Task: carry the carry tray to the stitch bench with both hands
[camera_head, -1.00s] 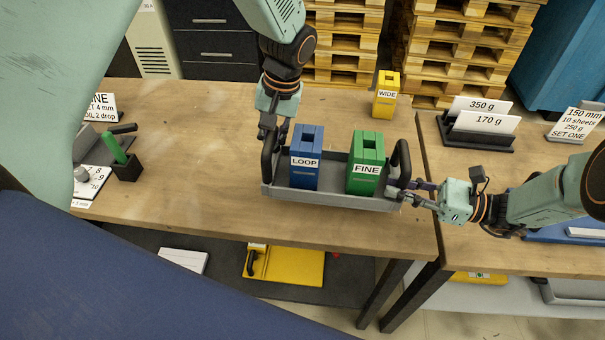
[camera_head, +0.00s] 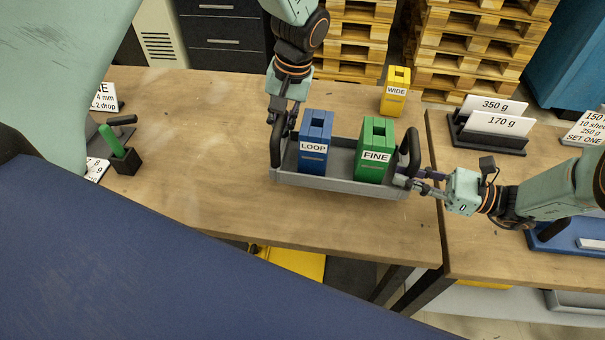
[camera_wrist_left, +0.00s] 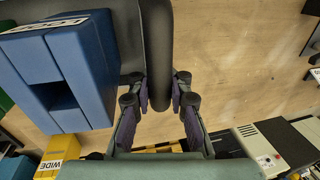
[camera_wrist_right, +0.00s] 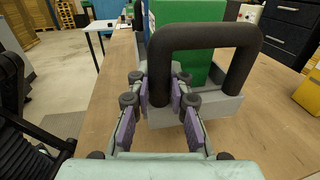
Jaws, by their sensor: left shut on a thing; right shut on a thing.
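The grey carry tray (camera_head: 338,186) is over the wooden table, upright, with a black handle at each end. It holds a blue LOOP box (camera_head: 314,140) and a green FINE box (camera_head: 375,148). My left gripper (camera_head: 281,118) is shut on the left handle (camera_head: 277,145); the left wrist view shows its fingers (camera_wrist_left: 160,103) on either side of the dark bar. My right gripper (camera_head: 412,178) is shut at the right end, by the right handle (camera_head: 412,152); in the right wrist view its fingers (camera_wrist_right: 160,95) close around the handle's near leg. I cannot tell whether the tray touches the table.
A yellow WIDE box (camera_head: 395,91) stands behind the tray. A rack with 350 g and 170 g cards (camera_head: 490,125) stands on the right-hand table. A green-handled tool in a black block (camera_head: 123,158) is at the left. The table left of the tray is clear.

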